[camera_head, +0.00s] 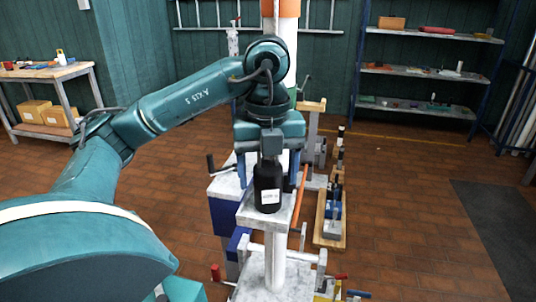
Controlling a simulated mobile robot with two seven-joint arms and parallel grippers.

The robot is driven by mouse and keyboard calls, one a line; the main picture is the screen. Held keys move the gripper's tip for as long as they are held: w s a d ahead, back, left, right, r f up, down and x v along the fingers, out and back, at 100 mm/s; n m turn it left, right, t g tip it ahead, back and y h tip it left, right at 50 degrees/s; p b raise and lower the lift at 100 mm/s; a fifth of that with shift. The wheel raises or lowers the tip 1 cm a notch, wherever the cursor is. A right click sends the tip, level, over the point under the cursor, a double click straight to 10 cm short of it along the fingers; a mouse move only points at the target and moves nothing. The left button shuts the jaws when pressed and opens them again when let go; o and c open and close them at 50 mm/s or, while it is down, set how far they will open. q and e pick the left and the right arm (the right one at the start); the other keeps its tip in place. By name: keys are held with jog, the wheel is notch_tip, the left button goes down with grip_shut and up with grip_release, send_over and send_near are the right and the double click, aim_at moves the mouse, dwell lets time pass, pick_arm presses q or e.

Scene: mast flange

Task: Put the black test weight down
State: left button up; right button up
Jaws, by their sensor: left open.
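The black test weight (266,180) is a dark cylinder with a white label and a grey top. It appears to stand upright on a small pale grey plate (250,213) on a white post. My left gripper (269,165) points straight down over it. Its blue fingers are apart, one on each side of the weight's grey top, with a gap visible on both sides. Whether the weight's base touches the plate all round cannot be fully seen. My right gripper is not in view.
Behind the plate is a bench (222,185) with handles and clamps. A wooden board with parts (331,240) lies right of it. A table (45,72) stands at the left and a shelf rack (420,72) at the back right.

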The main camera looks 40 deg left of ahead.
pick_arm(q)
notch_tip(320, 180, up, 7)
jog(key=p, duration=0.4)
notch_tip(320, 180, up, 4)
jog(key=shift+p, duration=1.05)
jog(key=shift+r, duration=0.5)
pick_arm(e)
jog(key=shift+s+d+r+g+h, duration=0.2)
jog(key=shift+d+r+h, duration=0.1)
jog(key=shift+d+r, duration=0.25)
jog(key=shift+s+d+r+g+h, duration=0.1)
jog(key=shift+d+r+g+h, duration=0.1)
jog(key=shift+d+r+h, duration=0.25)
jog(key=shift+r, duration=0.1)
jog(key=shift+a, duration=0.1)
